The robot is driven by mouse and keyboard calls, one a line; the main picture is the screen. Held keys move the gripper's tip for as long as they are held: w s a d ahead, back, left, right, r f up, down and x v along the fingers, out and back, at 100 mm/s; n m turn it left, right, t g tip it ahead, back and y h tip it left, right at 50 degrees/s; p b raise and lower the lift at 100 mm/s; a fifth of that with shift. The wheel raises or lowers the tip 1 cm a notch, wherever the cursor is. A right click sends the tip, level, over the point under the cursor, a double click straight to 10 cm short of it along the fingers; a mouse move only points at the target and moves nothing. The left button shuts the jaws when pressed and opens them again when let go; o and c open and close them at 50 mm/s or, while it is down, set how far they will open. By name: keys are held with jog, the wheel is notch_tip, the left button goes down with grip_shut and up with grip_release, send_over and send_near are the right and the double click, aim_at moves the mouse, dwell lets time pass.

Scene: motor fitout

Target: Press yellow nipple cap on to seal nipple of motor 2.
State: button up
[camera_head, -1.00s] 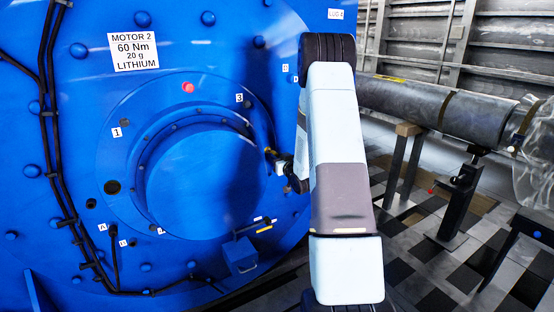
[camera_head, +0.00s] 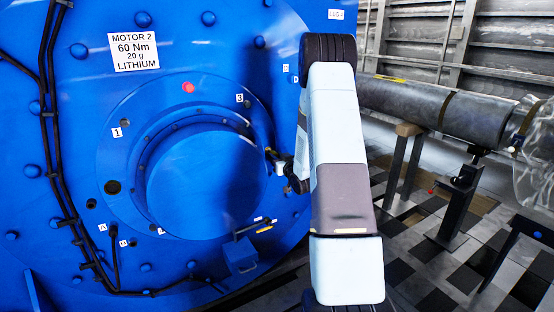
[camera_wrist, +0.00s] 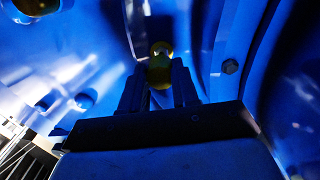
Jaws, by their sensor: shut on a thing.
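The motor 2 (camera_head: 205,185) is a big blue housing with a round raised cover, at the left of the head view. My gripper (camera_wrist: 159,88) is shut on the small yellow nipple cap (camera_wrist: 160,66), which shows dark yellow between the fingertips in the wrist view. In the head view my gripper (camera_head: 272,155) is at the right side of the round cover, close to the blue face, partly hidden by shadow and my arm. The nipple cannot be made out. I cannot tell whether the cap touches it.
A red cap (camera_head: 188,87) sits on the flange above the cover. A blue box with a handle (camera_head: 241,255) is below right of the cover. Black cables (camera_head: 55,150) run down the left. A grey shaft (camera_head: 420,105) on stands lies to the right of my arm.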

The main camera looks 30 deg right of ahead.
aim_at(273, 152)
jog(key=shift+w+a, duration=0.15)
jog(key=shift+w, duration=1.35)
jog(key=o, duration=1.1)
jog(key=shift+c, duration=0.2)
jog(key=s, duration=1.3)
jog(key=shift+s, duration=0.35)
